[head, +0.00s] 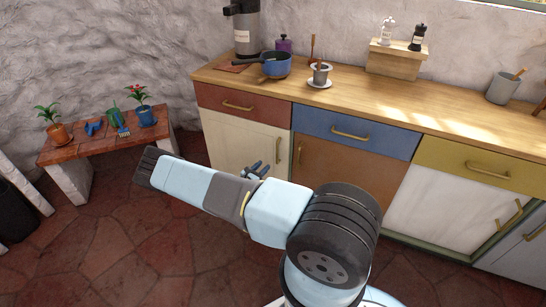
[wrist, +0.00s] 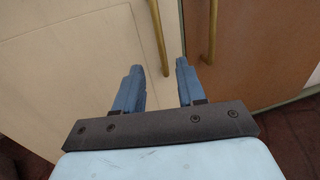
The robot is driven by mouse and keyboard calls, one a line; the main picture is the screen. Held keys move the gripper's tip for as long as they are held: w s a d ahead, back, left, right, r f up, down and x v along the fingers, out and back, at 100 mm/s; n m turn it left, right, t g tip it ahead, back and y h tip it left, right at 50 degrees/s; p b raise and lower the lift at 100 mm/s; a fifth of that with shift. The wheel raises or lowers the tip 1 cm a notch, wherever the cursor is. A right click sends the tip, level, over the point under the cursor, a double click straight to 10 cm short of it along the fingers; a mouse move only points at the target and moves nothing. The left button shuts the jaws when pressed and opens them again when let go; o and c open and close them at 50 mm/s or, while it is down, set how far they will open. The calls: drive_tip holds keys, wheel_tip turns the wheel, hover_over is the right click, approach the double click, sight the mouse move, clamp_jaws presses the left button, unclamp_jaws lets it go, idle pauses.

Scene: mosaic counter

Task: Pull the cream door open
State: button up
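The cream door (head: 230,138) is on the left of the counter front, under a red-brown drawer, and looks closed. In the wrist view, the cream door (wrist: 75,60) fills the left side, with its upright brass handle (wrist: 158,38) near its right edge. My gripper (wrist: 159,64) is open, with blue fingers pointing at the doors. The lower end of the cream door's handle shows between the fingers in the picture; I cannot tell whether they touch it. In the head view, my gripper (head: 258,170) is in front of the cream door's lower right, partly hidden by my arm.
The brown door (head: 345,170) is beside the cream door, and its brass handle (wrist: 212,32) stands close to my right finger in the wrist view. A low bench (head: 75,152) with potted plants stands left. The stone floor (head: 150,245) in front is clear.

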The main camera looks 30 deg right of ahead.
drive_tip(key=x, duration=1.1)
drive_tip(key=shift+d, duration=0.1)
clamp_jaws()
idle(0.3)
